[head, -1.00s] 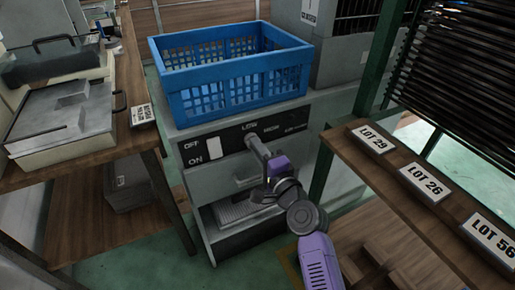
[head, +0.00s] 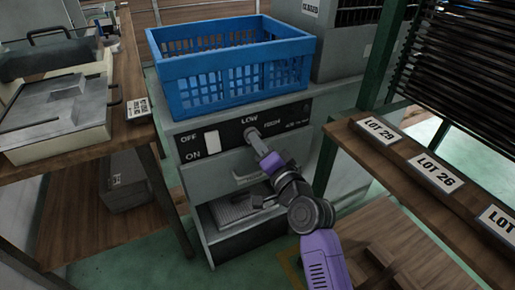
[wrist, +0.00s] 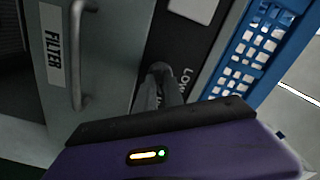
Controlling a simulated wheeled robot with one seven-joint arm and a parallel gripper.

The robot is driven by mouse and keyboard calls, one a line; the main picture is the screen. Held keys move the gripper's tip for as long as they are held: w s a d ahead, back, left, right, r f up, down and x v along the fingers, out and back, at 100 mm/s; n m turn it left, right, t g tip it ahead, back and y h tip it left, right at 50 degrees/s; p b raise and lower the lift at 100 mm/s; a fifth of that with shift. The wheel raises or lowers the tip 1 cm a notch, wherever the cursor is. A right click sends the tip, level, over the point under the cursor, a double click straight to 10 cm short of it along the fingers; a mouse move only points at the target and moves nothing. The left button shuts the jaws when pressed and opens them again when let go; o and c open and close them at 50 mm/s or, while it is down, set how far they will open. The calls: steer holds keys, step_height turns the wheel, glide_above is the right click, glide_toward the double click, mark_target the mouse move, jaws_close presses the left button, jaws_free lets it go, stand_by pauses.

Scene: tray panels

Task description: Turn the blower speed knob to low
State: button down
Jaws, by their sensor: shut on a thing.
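The blower speed knob sits on the dark control strip (head: 292,119) of the grey cabinet, between the LOW and HIGH labels and below them. The knob itself is mostly hidden by my gripper (head: 252,133), which is shut on it at the panel. In the wrist view my gripper (wrist: 158,75) reaches to the dark strip, with part of the LOW label just beside the fingertips. I cannot tell the knob's pointer direction.
A white ON/OFF switch (head: 212,141) is left of the knob. A blue crate (head: 232,75) stands on top of the cabinet, close above the strip. A drawer handle (wrist: 77,55) is below. A wooden shelf with LOT labels (head: 436,174) stands at right.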

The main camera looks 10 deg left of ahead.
steer(key=n+b, duration=0.1)
steer(key=n, duration=0.1)
steer(key=n+b, duration=0.1)
steer(key=n, duration=0.1)
steer(key=n+b, duration=0.2)
steer(key=shift+d+f+n, duration=0.1)
steer(key=shift+f+n, duration=0.15)
steer(key=shift+n, duration=0.05)
steer(key=n+b, duration=0.3)
steer(key=n, duration=0.2)
steer(key=shift+r, duration=0.15)
steer(key=shift+n, duration=0.3)
steer(key=c, duration=1.4)
jaws_free()
steer(key=shift+c, duration=0.2)
steer(key=shift+r, duration=0.1)
steer(key=p+v, duration=0.1)
steer(key=v, duration=0.6)
steer(key=shift+s+d+p, duration=0.2)
steer(key=shift+s+p, duration=0.1)
steer(key=shift+s, duration=0.05)
